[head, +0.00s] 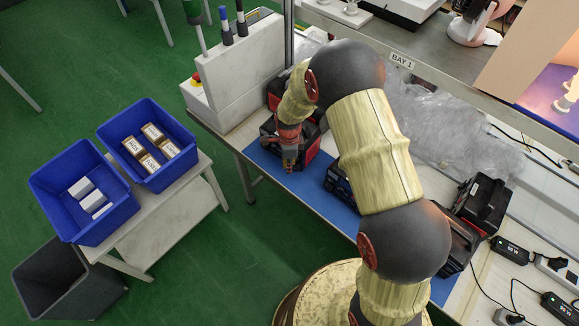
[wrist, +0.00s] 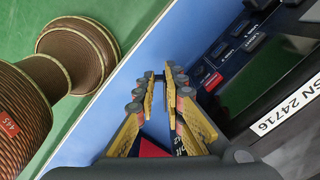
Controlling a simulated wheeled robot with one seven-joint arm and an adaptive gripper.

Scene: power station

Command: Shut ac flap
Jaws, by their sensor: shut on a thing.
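My gripper (head: 289,163) hangs low over the blue mat (head: 266,163), beside a black and red power station (head: 309,152). In the wrist view, my gripper (wrist: 155,80) has its yellow fingers drawn in around a small dark piece at the tips. I cannot tell whether that piece is the AC flap. The black power station in the wrist view (wrist: 270,75) is close on the right, with buttons, a red label and a white "SN 24716" plate. The AC flap and its state cannot be made out; the arm and fingers hide part of the station.
More power stations stand along the bench, one mid-bench (head: 341,184) and one at the right (head: 481,202). A grey cabinet (head: 238,65) stands left of the gripper. An overhead shelf (head: 440,75) runs behind. Blue bins (head: 82,197) stand at left. Green floor is open in front.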

